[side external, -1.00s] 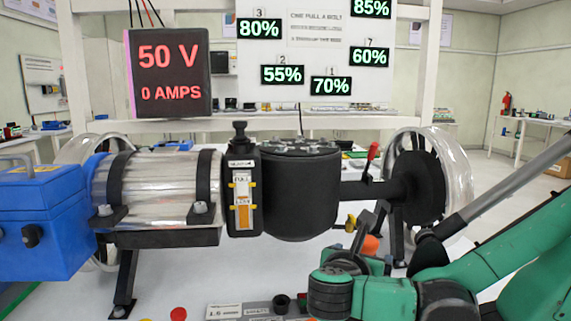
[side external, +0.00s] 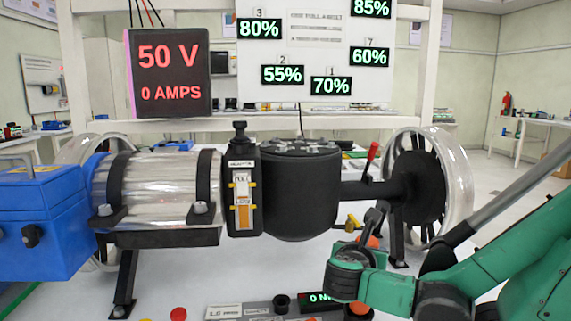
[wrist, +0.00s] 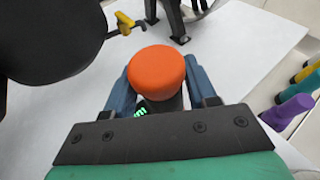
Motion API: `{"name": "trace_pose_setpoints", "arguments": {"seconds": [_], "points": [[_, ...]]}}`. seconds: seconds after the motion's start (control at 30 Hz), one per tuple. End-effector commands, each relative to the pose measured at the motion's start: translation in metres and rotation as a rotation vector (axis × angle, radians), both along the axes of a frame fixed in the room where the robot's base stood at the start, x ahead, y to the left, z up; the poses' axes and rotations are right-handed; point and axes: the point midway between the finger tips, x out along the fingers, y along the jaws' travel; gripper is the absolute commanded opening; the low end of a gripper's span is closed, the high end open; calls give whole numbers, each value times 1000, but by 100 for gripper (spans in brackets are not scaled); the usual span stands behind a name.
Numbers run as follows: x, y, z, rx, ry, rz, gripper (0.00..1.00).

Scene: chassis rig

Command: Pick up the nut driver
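The nut driver appears to be the orange-capped tool (wrist: 157,72); its round top fills the space between my fingers in the wrist view. In the side view a part of the orange top (side external: 373,241) shows behind my arm, and the lower part is hidden. My gripper (wrist: 160,62) is open, with a blue finger on either side of the cap. Whether the fingers touch it is not clear. Green digits (wrist: 140,108) show just below the cap.
The chassis rig with its dark motor housing (side external: 301,195) and wheel (side external: 455,185) stands close behind. A yellow-ended part (wrist: 125,24) juts out near the cap. A blue box (side external: 45,225) is at the left.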

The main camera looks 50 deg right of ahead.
Motion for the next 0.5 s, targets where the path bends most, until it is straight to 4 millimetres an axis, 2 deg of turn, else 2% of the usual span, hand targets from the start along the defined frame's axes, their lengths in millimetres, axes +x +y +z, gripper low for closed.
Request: {"name": "trace_pose_setpoints", "arguments": {"seconds": [0.03,0.1,0.5], "points": [[0,0,0,0,0,0,19],[0,0,0,0,0,0,0],[0,0,0,1,0,0,0]]}}
